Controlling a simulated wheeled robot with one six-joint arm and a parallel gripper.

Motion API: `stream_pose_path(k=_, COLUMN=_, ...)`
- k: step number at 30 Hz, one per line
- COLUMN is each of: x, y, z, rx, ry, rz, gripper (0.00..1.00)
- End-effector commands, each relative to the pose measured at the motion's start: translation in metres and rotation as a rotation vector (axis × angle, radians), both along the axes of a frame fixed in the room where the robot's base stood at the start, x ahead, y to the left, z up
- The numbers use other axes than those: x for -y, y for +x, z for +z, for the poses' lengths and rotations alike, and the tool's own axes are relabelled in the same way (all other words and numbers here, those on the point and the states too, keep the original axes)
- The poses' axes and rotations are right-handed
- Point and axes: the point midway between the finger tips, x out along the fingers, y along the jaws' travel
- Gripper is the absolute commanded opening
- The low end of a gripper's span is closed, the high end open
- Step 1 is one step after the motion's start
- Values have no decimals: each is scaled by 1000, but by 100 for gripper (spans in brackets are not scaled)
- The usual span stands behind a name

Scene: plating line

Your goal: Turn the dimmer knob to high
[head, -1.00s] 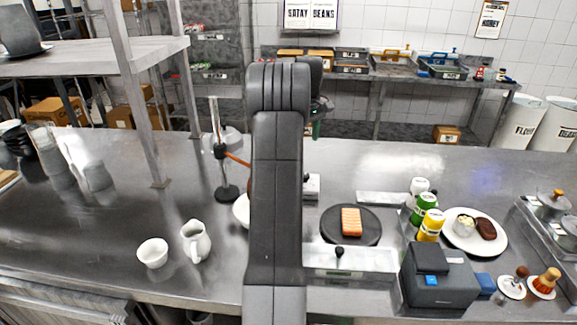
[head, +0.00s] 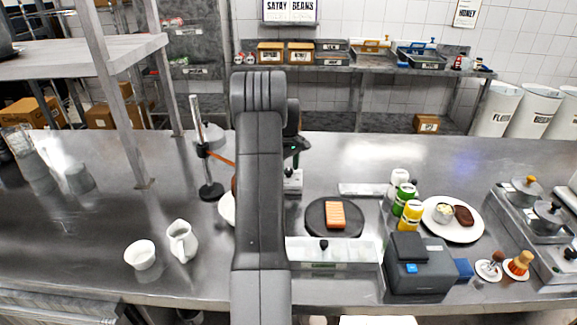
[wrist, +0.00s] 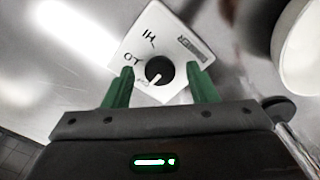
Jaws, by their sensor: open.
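The dimmer is a small white box (wrist: 178,45) with dark lettering that reads HI and LO upside down in the wrist view. Its round black knob (wrist: 161,69) has a pale pointer mark directed toward the lower left of that view, on neither label. My gripper (wrist: 162,84) is open, with one green finger on each side of the knob. I cannot tell whether the fingers touch it. In the head view the box (head: 293,185) shows just right of my arm, partly hidden by it, and its knob is too small to read.
A dark round plate (head: 317,229) with an orange block stands right of the box. A lamp stand (head: 204,160) and a partly hidden white bowl (head: 226,208) are to the left. Bottles (head: 403,200) and a dark printer (head: 428,275) stand further right.

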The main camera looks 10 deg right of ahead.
Motion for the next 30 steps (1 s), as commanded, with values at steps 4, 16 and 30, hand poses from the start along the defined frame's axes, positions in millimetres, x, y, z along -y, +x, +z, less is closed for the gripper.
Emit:
stream_pose_path(k=4, x=0, y=0, z=-2, rx=0, ry=0, rz=0, gripper=52)
stream_pose_path(k=16, x=0, y=0, z=-1, rx=0, ry=0, rz=0, gripper=8)
stream_pose_path(k=30, x=0, y=0, z=-1, rx=1, ry=0, rz=-139, gripper=8)
